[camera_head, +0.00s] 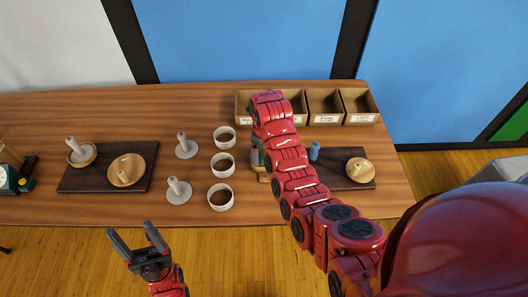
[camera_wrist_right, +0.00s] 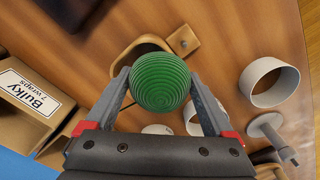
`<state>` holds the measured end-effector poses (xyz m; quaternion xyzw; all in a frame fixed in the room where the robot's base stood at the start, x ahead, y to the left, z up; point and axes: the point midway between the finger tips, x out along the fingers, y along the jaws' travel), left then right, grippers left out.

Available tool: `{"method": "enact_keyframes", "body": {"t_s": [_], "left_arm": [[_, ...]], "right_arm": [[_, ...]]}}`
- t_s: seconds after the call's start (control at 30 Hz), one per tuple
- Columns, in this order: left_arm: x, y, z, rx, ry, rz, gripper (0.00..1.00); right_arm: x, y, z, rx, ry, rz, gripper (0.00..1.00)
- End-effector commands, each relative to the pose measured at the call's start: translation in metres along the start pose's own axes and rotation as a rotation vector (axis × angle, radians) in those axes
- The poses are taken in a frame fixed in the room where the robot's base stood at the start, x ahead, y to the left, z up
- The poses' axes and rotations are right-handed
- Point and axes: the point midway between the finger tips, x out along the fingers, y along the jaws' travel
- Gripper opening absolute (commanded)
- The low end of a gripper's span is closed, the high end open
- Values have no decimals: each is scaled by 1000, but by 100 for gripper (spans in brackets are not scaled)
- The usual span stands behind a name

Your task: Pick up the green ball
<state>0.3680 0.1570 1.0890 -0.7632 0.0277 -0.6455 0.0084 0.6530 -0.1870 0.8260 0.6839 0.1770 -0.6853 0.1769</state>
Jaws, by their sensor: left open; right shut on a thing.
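The green ball (camera_wrist_right: 160,82), with fine ridges around it, sits between the fingers of my right gripper (camera_wrist_right: 161,76) in the right wrist view. The gripper is shut on it, one finger on each side. In the head view my right arm hides most of the ball and gripper. My left gripper (camera_head: 131,230) is open and empty, in front of the table's near edge at lower left.
Open cardboard boxes (camera_head: 324,106) line the back right; one label reads Bulky (camera_wrist_right: 30,93). Dark boards (camera_head: 76,180) lie left and right. A wooden holder (camera_wrist_right: 127,50) is below the ball.

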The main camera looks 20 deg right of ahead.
Motion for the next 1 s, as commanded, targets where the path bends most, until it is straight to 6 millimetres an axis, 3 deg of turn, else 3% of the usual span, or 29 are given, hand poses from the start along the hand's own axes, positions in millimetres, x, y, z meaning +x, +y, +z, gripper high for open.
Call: {"method": "enact_keyframes", "body": {"t_s": [0.03, 0.1, 0.53, 0.73, 1.0], "left_arm": [[-2, 0, 0, 0, 0, 0, 68], [13, -1, -2, 0, 0, 0, 68], [74, -4, -12, 0, 0, 0, 68], [88, -4, -15, 0, 0, 0, 68], [93, -5, -16, 0, 0, 0, 68]], "right_arm": [[1, -3, 3, 1, 3, 0, 35], [-7, -10, 9, -1, 3, 1, 35], [-14, -62, 60, 1, -1, -5, 35], [-14, -85, 83, 1, 2, -2, 35], [-13, -97, 96, 0, 0, 0, 35]]}}
